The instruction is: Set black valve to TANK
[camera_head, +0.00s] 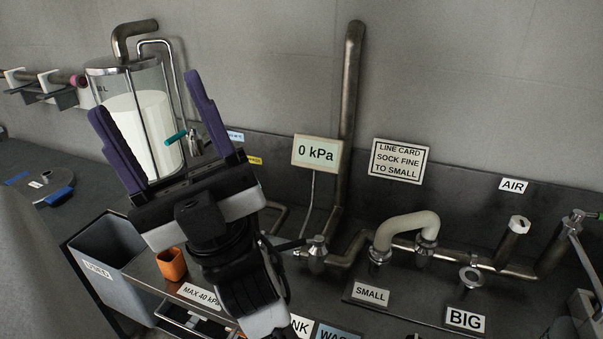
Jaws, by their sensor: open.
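My gripper (145,94) is raised in front of the glass tank, its two purple fingers spread wide apart with nothing between them. A metal valve (316,252) sits on the pipework right of my gripper. A dark lever (288,246) reaches left from it towards my arm; this looks like the black valve, but its exact setting cannot be told. Below it, a white label (301,325) shows only "NK", the rest hidden by my arm. A blue label (338,332) beside it is cut by the bottom edge.
The glass tank (165,100) holds white liquid; a teal-handled valve (176,138) shows between my fingers. A gauge sign (316,152) reads 0 kPa. A tall pipe (350,100) and a pale curved hose (408,224) stand right. An orange cup (172,264) and grey bin (108,250) are lower left.

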